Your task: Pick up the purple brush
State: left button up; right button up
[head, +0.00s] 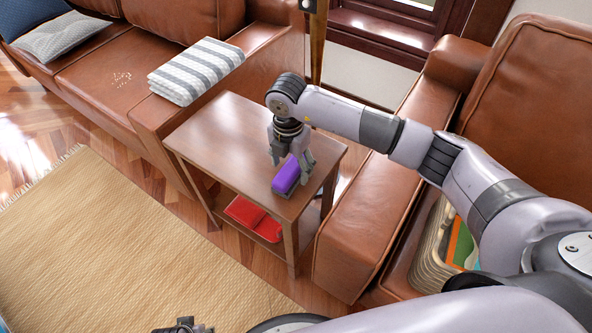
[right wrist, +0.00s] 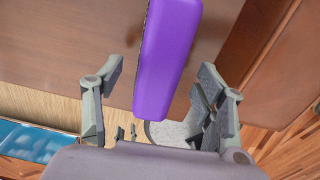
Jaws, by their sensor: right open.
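The purple brush (head: 286,177) lies on the wooden side table (head: 222,130), near its front right corner. It has a purple top and a thin grey edge below. My right gripper (head: 291,160) points down over the table at the far end of the brush, with its fingers open. In the right wrist view the brush (right wrist: 167,58) extends between the two spread fingers (right wrist: 163,92), with a gap on each side. A small dark part at the bottom edge of the head view looks like my left gripper (head: 185,326); it is cut off and its jaws are unclear.
A red item (head: 254,218) lies on the table's lower shelf. A striped folded blanket (head: 196,70) rests on the sofa arm behind the table. A leather armchair (head: 350,235) stands close on the right, with a basket (head: 432,248) on its seat. The tabletop left of the brush is clear.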

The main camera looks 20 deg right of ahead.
jog(key=shift+w+f, duration=0.15)
jog(key=shift+f, duration=0.25)
jog(key=shift+w+d+f, duration=0.2)
jog(key=shift+d, duration=0.05)
jog(key=shift+w+d+f, duration=0.1)
jog(key=shift+d+f, duration=0.05)
jog(key=shift+d, duration=0.15)
jog(key=shift+c, duration=2)
jog(key=shift+s+a+r, duration=0.3)
jog(key=shift+c, duration=1.2)
jog(key=c, duration=0.3)
pick_arm(q)
jog(key=shift+w+d+r+y, duration=0.1)
jog(key=shift+d+r+y, duration=0.15)
jog(key=shift+y, duration=0.05)
pick_arm(e)
jog(key=c, duration=0.5)
